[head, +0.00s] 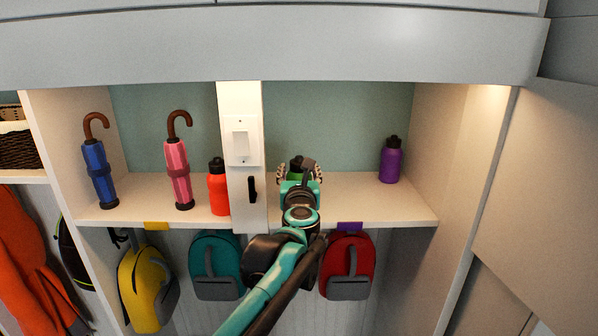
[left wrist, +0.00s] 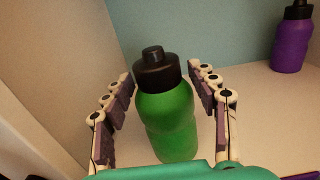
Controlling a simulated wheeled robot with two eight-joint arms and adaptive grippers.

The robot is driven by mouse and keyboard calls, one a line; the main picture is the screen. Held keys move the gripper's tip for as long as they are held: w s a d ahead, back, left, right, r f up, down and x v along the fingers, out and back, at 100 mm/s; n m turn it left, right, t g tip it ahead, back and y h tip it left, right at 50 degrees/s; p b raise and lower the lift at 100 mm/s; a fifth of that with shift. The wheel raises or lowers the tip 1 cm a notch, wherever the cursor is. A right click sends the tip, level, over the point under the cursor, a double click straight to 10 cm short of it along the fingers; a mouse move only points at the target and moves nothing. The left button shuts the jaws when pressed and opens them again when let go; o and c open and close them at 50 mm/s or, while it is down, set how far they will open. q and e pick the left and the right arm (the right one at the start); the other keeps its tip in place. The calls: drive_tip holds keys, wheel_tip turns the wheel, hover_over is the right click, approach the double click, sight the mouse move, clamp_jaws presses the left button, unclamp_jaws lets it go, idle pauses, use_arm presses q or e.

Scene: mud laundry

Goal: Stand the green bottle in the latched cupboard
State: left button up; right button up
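The green bottle (left wrist: 168,120) has a black cap and stands upright on the cupboard shelf (head: 350,205), right of the white upright panel. My left gripper (left wrist: 165,105) reaches in with its fingers open on both sides of the bottle, and small gaps show between pads and bottle. The white upright panel (head: 240,115) bears a pale latch-like plate (head: 240,142) and a black handle (head: 252,189). My right gripper is not in view.
A purple bottle (head: 391,162) stands to the right on the shelf. Left of the panel stand a red-orange bottle (head: 218,190), a pink umbrella (head: 177,165) and a blue umbrella (head: 98,170). Backpacks hang below the shelf. A large panel (head: 550,180) stands at the right.

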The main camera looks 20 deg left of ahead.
use_arm(q)
drive_tip(key=shift+w, duration=0.1)
drive_tip(key=shift+r, duration=0.1)
drive_tip(key=b+v, duration=0.2)
drive_tip(key=v, duration=1)
